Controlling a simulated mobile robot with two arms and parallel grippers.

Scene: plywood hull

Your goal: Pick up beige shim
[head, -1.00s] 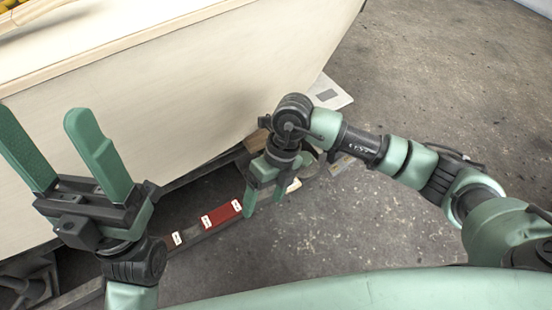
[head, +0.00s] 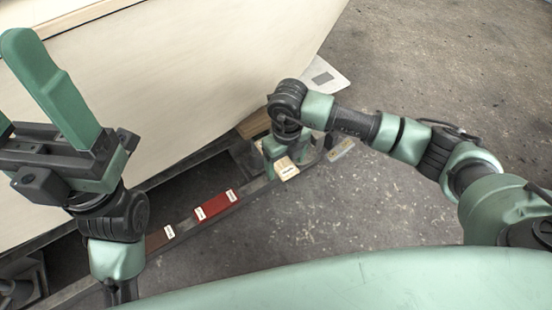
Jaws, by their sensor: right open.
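The beige shim (head: 287,170) is a small pale block with a dark label. It sits on the dark rail along the hull's foot. My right gripper (head: 281,154) is open and points down right at the beige shim, with part of one finger showing just left of it. The other finger is hard to make out, so I cannot tell whether the jaws straddle the shim or touch it. My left gripper (head: 38,118) is raised at the far left, fingers up, open and empty, and partly cut off by the picture edge.
A red shim (head: 216,205) and a brown shim (head: 158,239) lie further left along the same rail (head: 185,228). The pale plywood hull (head: 200,85) rises behind. A light plate (head: 326,76) lies on the floor beyond my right arm. The concrete floor (head: 350,220) in front is clear.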

